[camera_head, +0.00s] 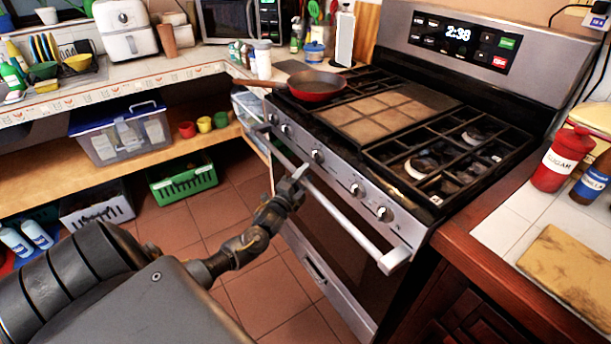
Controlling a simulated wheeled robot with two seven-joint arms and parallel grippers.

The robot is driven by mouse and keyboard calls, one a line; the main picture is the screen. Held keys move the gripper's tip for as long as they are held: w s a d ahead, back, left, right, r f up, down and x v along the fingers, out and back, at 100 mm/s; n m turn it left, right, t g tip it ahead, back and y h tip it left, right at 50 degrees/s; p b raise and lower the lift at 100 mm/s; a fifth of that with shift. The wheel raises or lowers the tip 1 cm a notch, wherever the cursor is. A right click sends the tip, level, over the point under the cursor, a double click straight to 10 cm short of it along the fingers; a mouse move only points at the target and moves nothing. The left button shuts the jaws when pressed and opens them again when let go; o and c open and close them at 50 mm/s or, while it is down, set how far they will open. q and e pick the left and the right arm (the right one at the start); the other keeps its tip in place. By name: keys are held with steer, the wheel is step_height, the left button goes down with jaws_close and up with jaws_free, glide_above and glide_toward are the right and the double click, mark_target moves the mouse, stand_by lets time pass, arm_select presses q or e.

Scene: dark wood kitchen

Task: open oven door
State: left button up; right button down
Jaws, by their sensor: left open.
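The oven (322,160) is a steel range with a dark-fronted door (345,240) that looks shut. A thick light-metal handle bar (345,222) runs along the top of the door, below the knobs. My left gripper (298,174) is at the handle, near the middle-left part of the bar. It is open, and its fingertips overlap the bar in the picture. I cannot tell whether they touch the handle or go around it. My left arm hides part of the floor. My right gripper is not in view.
A red pan (318,88) sits on the stovetop, its handle reaching left over the edge. A counter with a red jar (563,160) and a cutting board (570,270) is on the right. A green crate (184,182) stands low at left. Tiled floor (290,300) before the oven is clear.

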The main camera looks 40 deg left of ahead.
arm_select(q)
steer(key=shift+w, duration=0.3)
steer(key=shift+r, duration=0.1)
jaws_close()
steer(key=shift+s, duration=0.1)
